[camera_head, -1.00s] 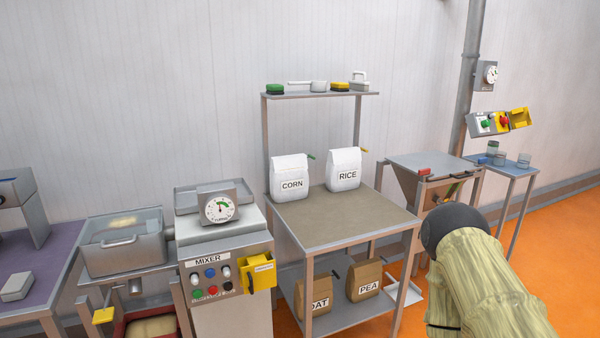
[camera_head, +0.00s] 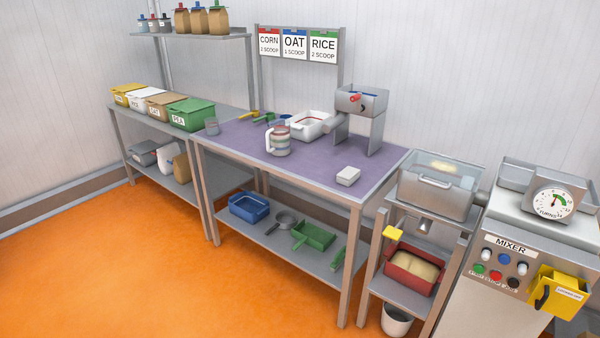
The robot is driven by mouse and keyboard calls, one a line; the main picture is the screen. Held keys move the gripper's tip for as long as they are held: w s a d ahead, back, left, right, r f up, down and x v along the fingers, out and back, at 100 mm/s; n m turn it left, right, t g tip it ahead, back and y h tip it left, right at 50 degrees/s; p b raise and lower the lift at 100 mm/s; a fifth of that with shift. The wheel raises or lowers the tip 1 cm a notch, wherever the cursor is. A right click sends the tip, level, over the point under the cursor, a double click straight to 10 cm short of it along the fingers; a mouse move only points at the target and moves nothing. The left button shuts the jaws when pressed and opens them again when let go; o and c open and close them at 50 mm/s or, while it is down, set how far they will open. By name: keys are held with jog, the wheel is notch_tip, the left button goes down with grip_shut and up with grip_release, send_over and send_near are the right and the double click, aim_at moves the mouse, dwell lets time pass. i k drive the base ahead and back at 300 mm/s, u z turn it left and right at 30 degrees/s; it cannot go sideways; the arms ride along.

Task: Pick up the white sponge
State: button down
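A small white rectangular block (camera_head: 348,176), which looks like the white sponge, lies flat on the purple-topped table (camera_head: 320,172). It is near the table's front right corner, with bare purple surface around it. Its texture is too small to make out. My gripper is not in view, so its place relative to the block does not show.
A grey metal device (camera_head: 361,110) stands behind the block. A white tub (camera_head: 309,124) and a jug (camera_head: 279,140) stand to its left. The clear-sided mixer hopper (camera_head: 437,187) is close at the table's right. Orange floor (camera_head: 150,270) is open in front.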

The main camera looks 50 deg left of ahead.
aim_at(348, 175)
jog(key=u, duration=1.2)
